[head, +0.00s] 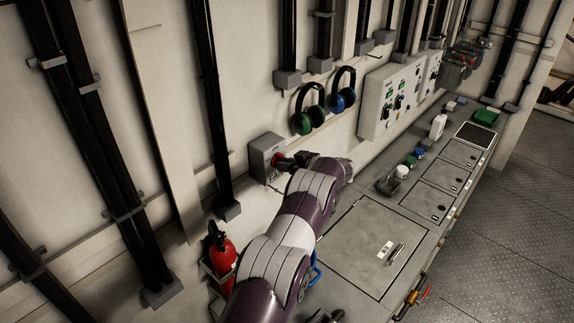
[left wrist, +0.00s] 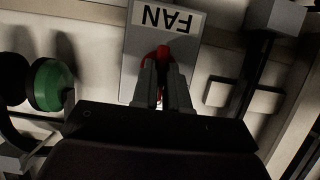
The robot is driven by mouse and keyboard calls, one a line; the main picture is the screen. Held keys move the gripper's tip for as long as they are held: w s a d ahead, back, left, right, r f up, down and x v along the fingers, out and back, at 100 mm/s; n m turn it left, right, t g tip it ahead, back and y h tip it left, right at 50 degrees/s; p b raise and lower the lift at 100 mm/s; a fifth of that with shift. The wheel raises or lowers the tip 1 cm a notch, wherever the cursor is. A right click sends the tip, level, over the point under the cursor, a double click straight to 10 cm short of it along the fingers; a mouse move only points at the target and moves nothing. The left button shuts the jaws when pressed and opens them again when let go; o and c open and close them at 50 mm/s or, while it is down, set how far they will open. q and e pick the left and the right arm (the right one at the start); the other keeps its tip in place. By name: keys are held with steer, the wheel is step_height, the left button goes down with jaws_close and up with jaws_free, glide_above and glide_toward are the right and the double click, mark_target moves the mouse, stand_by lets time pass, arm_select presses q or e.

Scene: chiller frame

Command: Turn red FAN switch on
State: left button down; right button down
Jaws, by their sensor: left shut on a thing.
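The grey FAN switch box (head: 259,152) is fixed to the wall left of the ear defenders. Its red switch (head: 276,160) is partly hidden by my left gripper (head: 287,160). In the left wrist view, the box's FAN label (left wrist: 160,17) appears upside down. There the red switch (left wrist: 162,50) sits between the fingertips of my left gripper (left wrist: 163,72), which is shut on it. The fingers hide the switch's lower part, and I cannot tell which position it is turned to. My right gripper is not in view.
Green ear defenders (head: 303,122) and blue ear defenders (head: 338,100) hang right of the box. A control panel (head: 388,97) is farther right. A red fire extinguisher (head: 222,254) stands below left. A grey cabinet top (head: 355,245) holds small items along the wall.

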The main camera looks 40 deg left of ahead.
arm_select(q)
steer(key=shift+a+r, duration=0.1)
steer(key=shift+r, duration=0.2)
steer(key=c, duration=1.1)
jaws_free()
steer(key=shift+c, duration=0.2)
steer(key=shift+f, duration=0.15)
steer(key=w+b+v, duration=0.1)
steer(key=b+v, duration=0.5)
steer(key=v, duration=0.6)
steer(key=shift+s+d, duration=0.3)
steer(key=shift+s, duration=0.15)
